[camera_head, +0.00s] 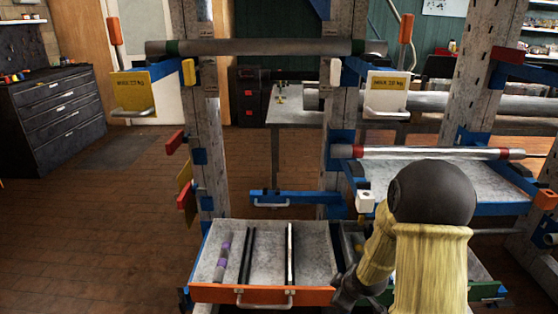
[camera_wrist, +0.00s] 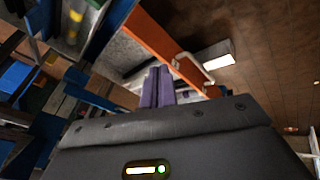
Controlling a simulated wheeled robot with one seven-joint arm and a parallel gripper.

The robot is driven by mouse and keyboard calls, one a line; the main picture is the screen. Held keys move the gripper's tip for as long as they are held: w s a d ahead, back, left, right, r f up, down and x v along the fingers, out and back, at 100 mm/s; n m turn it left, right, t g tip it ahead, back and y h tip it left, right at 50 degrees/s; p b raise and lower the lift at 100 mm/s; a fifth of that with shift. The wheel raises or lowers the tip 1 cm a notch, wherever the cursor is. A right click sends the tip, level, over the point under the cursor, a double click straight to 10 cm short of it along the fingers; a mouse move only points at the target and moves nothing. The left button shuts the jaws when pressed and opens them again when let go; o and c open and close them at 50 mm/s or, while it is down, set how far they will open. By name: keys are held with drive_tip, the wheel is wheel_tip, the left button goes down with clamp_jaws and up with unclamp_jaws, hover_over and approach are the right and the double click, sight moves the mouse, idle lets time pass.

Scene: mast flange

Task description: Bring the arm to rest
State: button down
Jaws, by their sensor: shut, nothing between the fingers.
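My arm, with a dark round joint and yellow sleeves, stands at the lower right of the head view. Its dark wrist end reaches down beside the right front corner of an orange-fronted drawer (camera_head: 205,292). In the wrist view the two purple fingers of my gripper (camera_wrist: 157,86) are together, with nothing seen between them. The drawer's orange front (camera_wrist: 160,42) and handle show beyond the fingers. The fingertips cannot be made out in the head view.
The open drawer holds a purple-banded rod (camera_head: 223,257) and dark and light bars. A second tray lies partly hidden behind my arm. Rack posts (camera_head: 207,130) and a grey tube (camera_head: 265,47) stand behind. The brick-tiled floor (camera_head: 85,220) at left is clear.

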drive_tip(key=s+a+r+m+g+h, duration=0.1)
drive_tip(key=s+r+m+g, duration=0.1)
drive_tip(key=s+r+m, duration=0.5)
drive_tip(key=s+a+r+m+g+h, duration=0.1)
drive_tip(key=s+r+m, duration=0.35)
drive_tip(key=s, duration=0.55)
drive_tip(key=w+p+v, duration=0.3)
drive_tip(key=p+v, duration=1.2)
drive_tip(key=w+d+r+p+v, duration=0.1)
drive_tip(key=w+p+v, duration=0.2)
drive_tip(key=p+v, duration=1.2)
drive_tip(key=shift+w+r+p, duration=0.45)
drive_tip(key=shift+w+p, duration=0.2)
drive_tip(key=shift+p, duration=0.15)
